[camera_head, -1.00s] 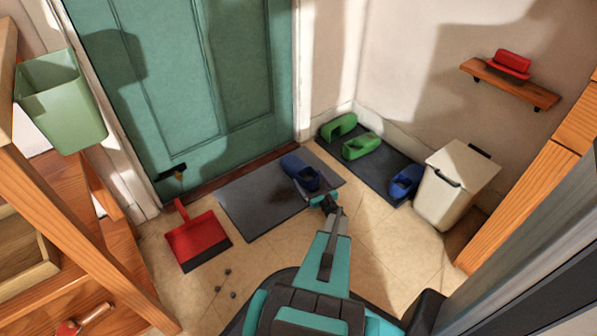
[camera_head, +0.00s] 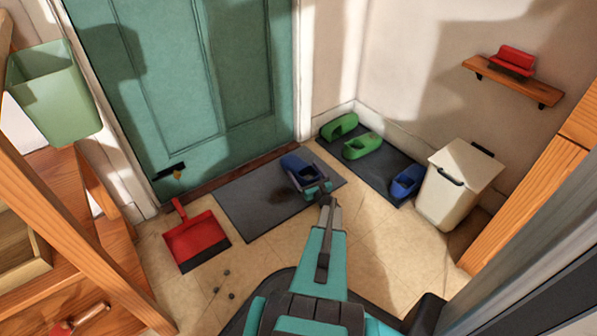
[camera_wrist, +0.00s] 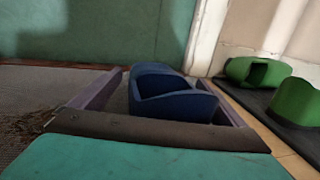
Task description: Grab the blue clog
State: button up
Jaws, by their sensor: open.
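A blue clog (camera_head: 297,170) lies on the dark grey doormat (camera_head: 252,207) before the green door. My gripper (camera_head: 314,186) is open at the clog's near end, low over the mat's right part. In the wrist view the same clog (camera_wrist: 172,98) stands between my two spread fingers, one on each side. Contact with the fingers cannot be told. A second blue clog (camera_head: 406,181) lies on the dark shoe mat (camera_head: 385,187) to the right, apart from my gripper.
Two green clogs (camera_head: 361,147) share the shoe mat. A white bin (camera_head: 450,190) stands right of it. A red dustpan (camera_head: 195,240) and small dark crumbs (camera_head: 226,273) lie left. A wooden shelf unit (camera_head: 75,220) fills the left side. Bare tiles lie between.

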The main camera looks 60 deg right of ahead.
aim_at(305, 165)
dwell(0.3)
jog(key=c, duration=1.5)
jog(key=shift+r, duration=0.1)
jog(key=shift+r+p, duration=0.35)
jog(key=shift+r, duration=0.1)
jog(key=c, duration=0.4)
jog(key=shift+o, duration=0.2)
jog(key=shift+r, duration=0.4)
notch_tip(305, 165, up, 2)
jog(key=shift+r+p, duration=0.15)
jog(key=shift+p, duration=0.75)
jog(key=s+a+p, duration=0.4)
jog(key=s+a, duration=0.5)
jog(key=a, duration=0.4)
jog(key=shift+r, duration=0.45)
jog(key=shift+a, duration=0.1)
